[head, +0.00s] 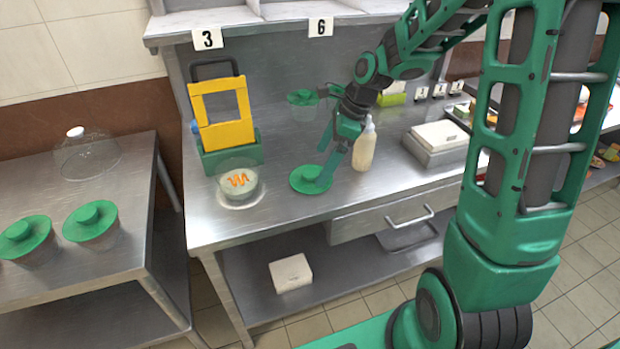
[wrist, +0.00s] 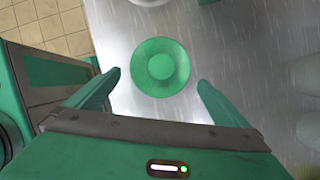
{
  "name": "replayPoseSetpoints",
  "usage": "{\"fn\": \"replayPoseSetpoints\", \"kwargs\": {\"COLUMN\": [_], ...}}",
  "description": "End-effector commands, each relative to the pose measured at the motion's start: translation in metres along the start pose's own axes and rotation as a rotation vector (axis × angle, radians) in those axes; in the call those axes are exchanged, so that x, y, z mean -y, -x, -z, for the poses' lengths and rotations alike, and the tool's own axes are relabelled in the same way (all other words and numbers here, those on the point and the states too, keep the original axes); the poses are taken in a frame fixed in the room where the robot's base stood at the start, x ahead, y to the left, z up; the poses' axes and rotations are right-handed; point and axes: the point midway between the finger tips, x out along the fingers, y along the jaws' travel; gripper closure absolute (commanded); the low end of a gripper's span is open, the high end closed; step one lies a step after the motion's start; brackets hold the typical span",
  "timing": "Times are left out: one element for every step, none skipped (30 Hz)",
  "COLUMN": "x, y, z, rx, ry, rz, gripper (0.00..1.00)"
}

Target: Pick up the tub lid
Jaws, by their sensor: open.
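The green round tub lid (head: 309,179) with a raised knob lies flat on the steel table, near its front edge. My gripper (head: 325,163) is open above the lid, with its fingers pointing down. In the wrist view, the lid (wrist: 160,67) lies between and just beyond the two green fingertips of my gripper (wrist: 158,80), with clear space on both sides. A clear tub (head: 238,183) with orange food in it stands open to the left of the lid.
A cream bottle (head: 365,146) stands close to the right of my gripper. Behind is another green-lidded tub (head: 303,103). A yellow frame (head: 222,116) in a green holder stands at the left. A scale (head: 438,140) is at the right. More green-lidded tubs (head: 92,224) stand on the left table.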

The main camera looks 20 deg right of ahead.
Motion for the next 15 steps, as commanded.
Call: {"fn": "replayPoseSetpoints", "kwargs": {"x": [0.0, 0.0, 0.0, 0.0, 0.0, 0.0, 0.001, 0.001, 0.001, 0.001, 0.002, 0.002, 0.001, 0.001, 0.002], "y": [-0.003, -0.006, -0.011, -0.015, -0.02, -0.026, -0.03, -0.034, -0.039, -0.042, -0.045, -0.048, -0.05, -0.051, -0.052], "z": [0.0, -0.001, -0.001, -0.001, -0.002, -0.003, -0.004, -0.004, -0.003, -0.003, -0.003, -0.003, -0.003, -0.003, -0.003], "rx": [0.0, 0.0, -0.001, -0.001, -0.001, -0.001, -0.001, -0.001, -0.001, -0.001, -0.001, -0.001, -0.001, -0.001, -0.001], "ry": [0.0, 0.0, 0.0, 0.0, 0.001, 0.002, 0.002, 0.002, 0.001, 0.0, 0.0, 0.0, 0.0, 0.0, 0.001], "rz": [-0.001, -0.001, -0.003, -0.003, -0.003, -0.004, -0.004, -0.003, -0.004, -0.002, -0.001, -0.001, -0.001, -0.001, -0.001], "gripper": [0.0, 0.0, 0.0, 0.0, 0.0, 0.0, 0.0, 0.0, 0.0, 0.0, 0.0, 0.0, 0.0, 0.0, 0.0]}}
